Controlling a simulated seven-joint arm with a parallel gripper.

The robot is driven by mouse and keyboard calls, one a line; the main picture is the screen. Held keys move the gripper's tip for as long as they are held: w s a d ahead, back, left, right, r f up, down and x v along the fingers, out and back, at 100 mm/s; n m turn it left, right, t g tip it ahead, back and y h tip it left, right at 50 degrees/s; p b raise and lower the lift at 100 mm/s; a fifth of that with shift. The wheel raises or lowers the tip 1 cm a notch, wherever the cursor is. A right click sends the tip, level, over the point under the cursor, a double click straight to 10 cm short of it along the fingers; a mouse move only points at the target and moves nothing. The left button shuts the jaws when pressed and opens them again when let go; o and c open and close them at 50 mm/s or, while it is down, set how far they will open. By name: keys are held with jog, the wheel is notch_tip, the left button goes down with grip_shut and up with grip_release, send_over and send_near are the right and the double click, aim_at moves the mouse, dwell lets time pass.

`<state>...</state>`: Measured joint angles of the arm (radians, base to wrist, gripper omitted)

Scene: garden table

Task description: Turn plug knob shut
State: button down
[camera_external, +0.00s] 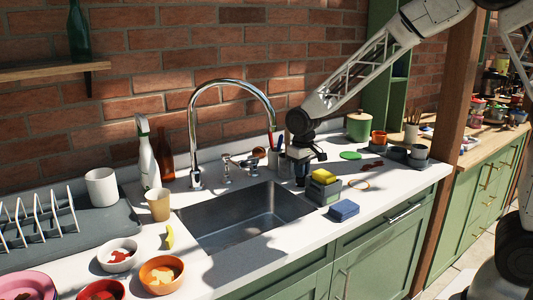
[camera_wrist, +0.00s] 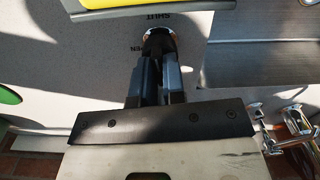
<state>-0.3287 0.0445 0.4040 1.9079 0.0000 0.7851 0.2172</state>
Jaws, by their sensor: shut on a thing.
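The plug knob (camera_wrist: 158,34) is a small dark knob with a shiny rim, set in the white counter beside the sink (camera_external: 243,224). The word SHUT shows upside down just above it in the wrist view, and the letters EN show to its left. My gripper (camera_wrist: 157,62) points down with both fingers closed around the knob and partly hides it. In the external view my gripper (camera_external: 301,178) is at the sink's right edge and hides the knob. How far the knob is turned cannot be told.
A grey caddy (camera_external: 322,193) with a yellow sponge (camera_external: 323,176) stands close to the right of my gripper. A blue sponge (camera_external: 343,209) lies in front of it. The chrome faucet (camera_external: 194,135) and its handles (camera_external: 240,163) stand behind the sink.

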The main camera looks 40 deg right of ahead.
jog(key=c, duration=1.2)
grip_release()
jog(key=shift+r, duration=0.1)
jog(key=shift+r, duration=3.8)
